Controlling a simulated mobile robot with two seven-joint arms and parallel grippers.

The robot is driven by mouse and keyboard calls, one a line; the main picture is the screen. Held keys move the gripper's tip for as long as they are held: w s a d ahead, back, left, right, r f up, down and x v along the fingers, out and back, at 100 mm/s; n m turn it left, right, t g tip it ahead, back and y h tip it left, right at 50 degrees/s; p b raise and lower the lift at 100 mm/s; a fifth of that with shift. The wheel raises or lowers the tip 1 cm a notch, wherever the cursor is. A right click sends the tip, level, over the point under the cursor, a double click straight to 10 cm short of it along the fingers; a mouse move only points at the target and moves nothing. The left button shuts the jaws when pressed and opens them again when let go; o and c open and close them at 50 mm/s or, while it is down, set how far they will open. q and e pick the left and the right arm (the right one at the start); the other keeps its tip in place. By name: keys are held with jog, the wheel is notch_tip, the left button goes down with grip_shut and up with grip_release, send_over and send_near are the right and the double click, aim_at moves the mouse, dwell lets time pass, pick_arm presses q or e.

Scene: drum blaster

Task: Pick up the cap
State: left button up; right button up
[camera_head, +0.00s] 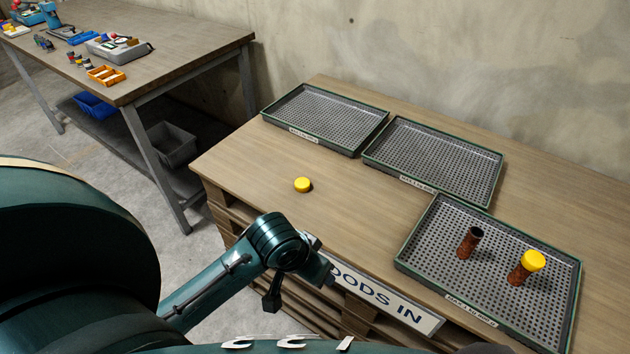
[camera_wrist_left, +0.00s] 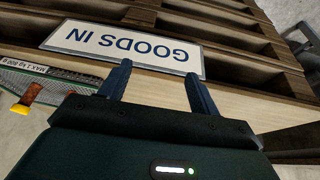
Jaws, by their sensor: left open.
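A round yellow cap (camera_head: 302,184) lies by itself on the wooden table top, left of the trays. A second yellow cap (camera_head: 533,260) sits on top of a rusty brown cylinder (camera_head: 518,274) in the front right tray. My left gripper (camera_head: 300,287) is in front of the table's near edge, below and apart from the loose cap. In the left wrist view its two fingers (camera_wrist_left: 158,72) are spread with nothing between them, facing the GOODS IN sign. The loose cap is not visible in that view. My right gripper is not in view.
The front right tray (camera_head: 412,243) also holds an open brown cylinder (camera_head: 468,243). Two empty mesh trays (camera_head: 325,118) (camera_head: 433,160) lie at the back. The GOODS IN sign (camera_head: 385,300) is on the table's front. Bare wood surrounds the loose cap.

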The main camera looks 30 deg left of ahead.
pick_arm(q)
jog(key=w+a+r+n+y, duration=0.25)
jog(key=w+a, duration=0.45)
jog(key=w, duration=0.4)
jog(key=n, duration=0.3)
send_near(302, 184)
jog(key=shift+n+b+x, duration=0.25)
jog(key=shift+b+x, duration=0.15)
jog(key=shift+x, duration=0.8)
jog(key=shift+b+x, duration=0.35)
jog(key=shift+x, duration=2.7)
jog(key=shift+c, duration=0.4)
jog(key=c, duration=0.9)
